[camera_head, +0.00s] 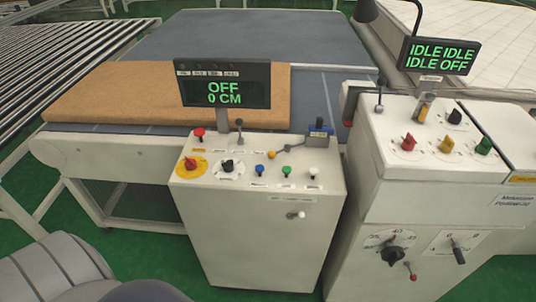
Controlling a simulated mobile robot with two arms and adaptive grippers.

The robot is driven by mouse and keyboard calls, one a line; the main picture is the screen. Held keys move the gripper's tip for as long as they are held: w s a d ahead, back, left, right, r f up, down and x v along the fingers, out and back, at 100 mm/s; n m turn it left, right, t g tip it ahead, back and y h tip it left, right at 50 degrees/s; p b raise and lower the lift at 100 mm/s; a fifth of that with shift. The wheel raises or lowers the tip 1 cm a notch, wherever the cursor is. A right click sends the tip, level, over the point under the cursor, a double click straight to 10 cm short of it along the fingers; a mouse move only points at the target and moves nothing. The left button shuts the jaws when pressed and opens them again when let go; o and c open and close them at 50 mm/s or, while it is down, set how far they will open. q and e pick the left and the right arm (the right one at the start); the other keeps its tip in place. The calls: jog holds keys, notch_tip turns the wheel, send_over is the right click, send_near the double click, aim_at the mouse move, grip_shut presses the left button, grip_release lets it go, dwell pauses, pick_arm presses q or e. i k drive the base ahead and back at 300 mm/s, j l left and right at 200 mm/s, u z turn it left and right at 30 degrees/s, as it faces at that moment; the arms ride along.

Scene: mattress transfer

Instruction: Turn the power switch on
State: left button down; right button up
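A white control console (255,235) stands at the centre, with knobs and buttons on its sloped top. A red rotary knob on a round yellow plate (191,164) is at the top's left. A black knob on a white round plate (228,166) is to its right. I cannot read which one is labelled as the power switch. The display (224,84) above the console reads "OFF" and "0 CM". Neither of my grippers is in view.
The console top also carries a red button (198,134), a grey lever (239,130) and blue, green and white buttons. A taller cabinet (430,190) with its own knobs stands close on the right. A tan slab (130,95) lies on the table behind. Rollers (60,60) are at left.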

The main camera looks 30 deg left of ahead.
aim_at(190, 163)
jog(key=k+u, duration=0.1)
jog(key=u, duration=0.8)
